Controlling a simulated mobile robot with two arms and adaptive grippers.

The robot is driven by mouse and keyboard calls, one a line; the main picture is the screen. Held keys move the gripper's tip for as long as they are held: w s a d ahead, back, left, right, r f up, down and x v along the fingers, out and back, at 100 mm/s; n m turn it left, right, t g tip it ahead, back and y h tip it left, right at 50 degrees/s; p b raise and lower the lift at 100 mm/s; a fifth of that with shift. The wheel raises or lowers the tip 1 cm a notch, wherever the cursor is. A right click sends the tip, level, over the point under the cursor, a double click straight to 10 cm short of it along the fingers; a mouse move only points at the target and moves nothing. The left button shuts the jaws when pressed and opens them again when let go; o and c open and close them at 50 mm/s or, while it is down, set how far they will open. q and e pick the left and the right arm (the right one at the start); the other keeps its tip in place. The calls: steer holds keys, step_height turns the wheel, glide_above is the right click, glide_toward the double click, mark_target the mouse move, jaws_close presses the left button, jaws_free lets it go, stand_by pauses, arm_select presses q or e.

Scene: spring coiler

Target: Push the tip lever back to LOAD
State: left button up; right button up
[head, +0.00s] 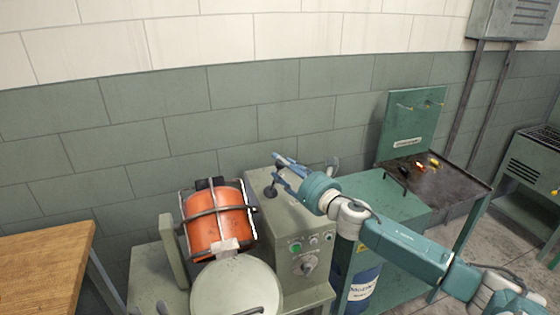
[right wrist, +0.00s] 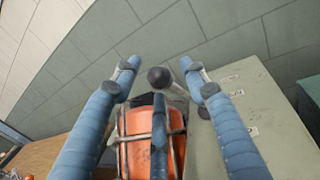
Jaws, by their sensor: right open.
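The tip lever (head: 270,191) shows in the head view as a dark knob on top of the grey-green machine cabinet. In the right wrist view its round black knob (right wrist: 160,78) appears between my fingertips, with a metal rod running right from it. My right gripper (head: 284,172) is open beside the lever; its blue fingers (right wrist: 163,85) spread around the knob in the wrist view. I cannot tell whether any finger touches it. The LOAD marking is not readable; small white labels show on the cabinet top. My left gripper is not in view.
An orange drum (head: 212,222) in a wire frame stands left of the cabinet (head: 300,212), above a round pale lid (head: 236,290). The cabinet front has a green button (head: 295,248) and a dial. A green bench with a dark tray (head: 450,180) stands right; a wooden table (head: 40,268) left.

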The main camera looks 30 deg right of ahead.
steer(key=shift+w, duration=1.1)
jaws_close()
